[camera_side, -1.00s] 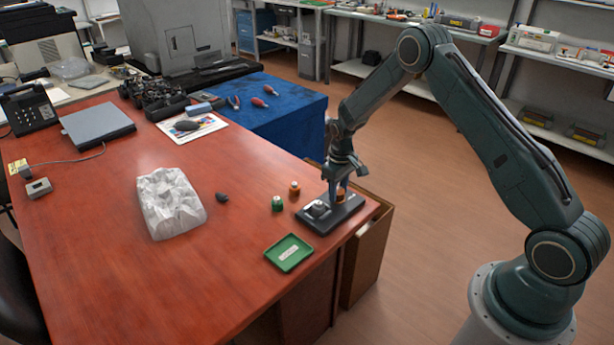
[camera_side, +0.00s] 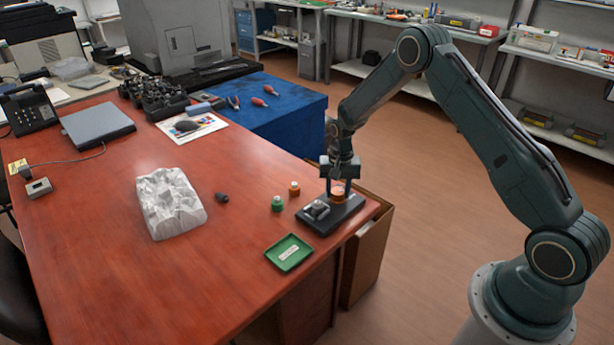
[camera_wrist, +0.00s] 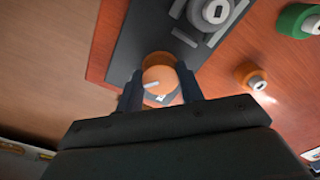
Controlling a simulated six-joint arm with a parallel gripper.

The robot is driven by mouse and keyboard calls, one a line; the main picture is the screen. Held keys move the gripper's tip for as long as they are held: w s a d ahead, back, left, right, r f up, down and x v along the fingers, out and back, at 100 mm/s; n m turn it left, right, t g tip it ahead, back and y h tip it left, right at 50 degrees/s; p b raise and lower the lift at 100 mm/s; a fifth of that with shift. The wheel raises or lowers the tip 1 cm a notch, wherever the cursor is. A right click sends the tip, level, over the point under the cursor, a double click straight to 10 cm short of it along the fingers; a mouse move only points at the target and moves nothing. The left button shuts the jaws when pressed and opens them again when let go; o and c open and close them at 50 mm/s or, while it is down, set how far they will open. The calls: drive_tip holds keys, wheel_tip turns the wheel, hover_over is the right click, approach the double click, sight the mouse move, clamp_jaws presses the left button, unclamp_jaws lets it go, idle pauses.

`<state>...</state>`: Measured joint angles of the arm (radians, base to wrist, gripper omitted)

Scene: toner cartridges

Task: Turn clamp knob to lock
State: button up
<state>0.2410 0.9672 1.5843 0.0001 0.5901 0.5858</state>
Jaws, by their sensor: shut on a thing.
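The orange clamp knob (camera_side: 338,192) stands on the right part of a dark base plate (camera_side: 322,223) near the table's right edge. In the wrist view the knob (camera_wrist: 160,80) has a pale pointer mark and sits between my two fingers. My gripper (camera_side: 338,187) points down and is shut on the knob from both sides. A grey clamp block (camera_side: 316,209) with a round top is fixed on the left part of the plate; it also shows in the wrist view (camera_wrist: 214,14). The fingers hide the knob's sides.
A green-capped piece (camera_side: 278,204) and an orange-capped piece (camera_side: 294,188) stand left of the plate. A green tray (camera_side: 289,252) lies in front. The table between is free.

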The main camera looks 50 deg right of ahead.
sight(338, 192)
drive_tip(key=shift+m, duration=0.5)
drive_tip(key=o, duration=1)
drive_tip(key=shift+r, duration=0.1)
wheel_tip(338, 192, up, 14)
idle(0.5)
